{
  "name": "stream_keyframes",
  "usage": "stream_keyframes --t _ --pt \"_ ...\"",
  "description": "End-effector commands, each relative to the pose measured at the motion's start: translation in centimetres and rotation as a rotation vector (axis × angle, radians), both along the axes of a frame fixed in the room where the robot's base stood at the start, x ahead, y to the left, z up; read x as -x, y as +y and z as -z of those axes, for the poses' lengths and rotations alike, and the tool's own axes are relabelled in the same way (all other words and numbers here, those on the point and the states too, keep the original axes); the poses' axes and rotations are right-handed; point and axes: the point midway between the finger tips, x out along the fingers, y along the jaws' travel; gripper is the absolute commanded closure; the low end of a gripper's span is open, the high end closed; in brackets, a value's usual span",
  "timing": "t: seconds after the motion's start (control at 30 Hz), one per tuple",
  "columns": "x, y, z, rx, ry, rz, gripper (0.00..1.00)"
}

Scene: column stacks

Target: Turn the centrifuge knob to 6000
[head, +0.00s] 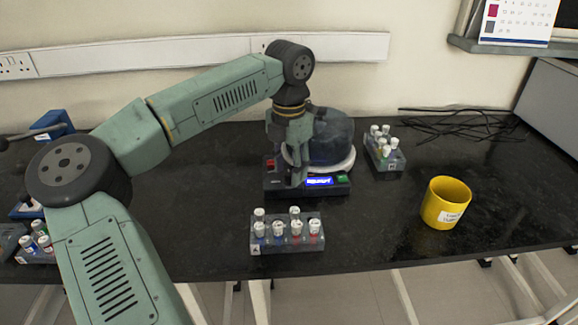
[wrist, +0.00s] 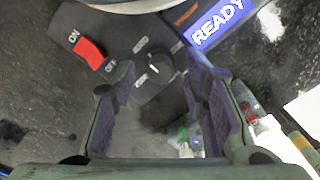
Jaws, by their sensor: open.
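The centrifuge (head: 333,138) stands on the black bench with a rounded dark lid and a dark front panel. Its blue display (head: 319,182) is lit, and in the wrist view the display (wrist: 218,22) reads READY. The small dark knob (wrist: 153,66) shows in the wrist view with a light pointer mark and small labels around it that I cannot read. My gripper (head: 293,181) points down at the panel and hides the knob in the head view. In the wrist view my gripper (wrist: 160,80) is open, its fingers on either side of the knob; contact is unclear.
A red ON/OFF switch (wrist: 88,52) lies left of the knob. A rack of capped tubes (head: 287,244) stands in front of the centrifuge, another rack (head: 384,154) to its right. A yellow mug (head: 440,203) and black cables (head: 465,123) are further right. The bench between rack and mug is clear.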

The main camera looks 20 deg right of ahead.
Motion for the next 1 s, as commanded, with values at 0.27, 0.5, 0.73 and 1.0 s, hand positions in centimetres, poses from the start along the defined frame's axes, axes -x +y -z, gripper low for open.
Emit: stream_keyframes --t 0.27,0.5,0.73,1.0 --pt "0.03 -0.04 0.42 0.001 0.000 0.001 0.59" --pt "0.03 -0.04 0.39 0.001 0.000 0.001 0.72" --pt "0.03 -0.04 0.37 0.001 0.000 0.001 0.87" --pt "0.04 -0.05 0.37 0.001 0.000 0.001 1.00"
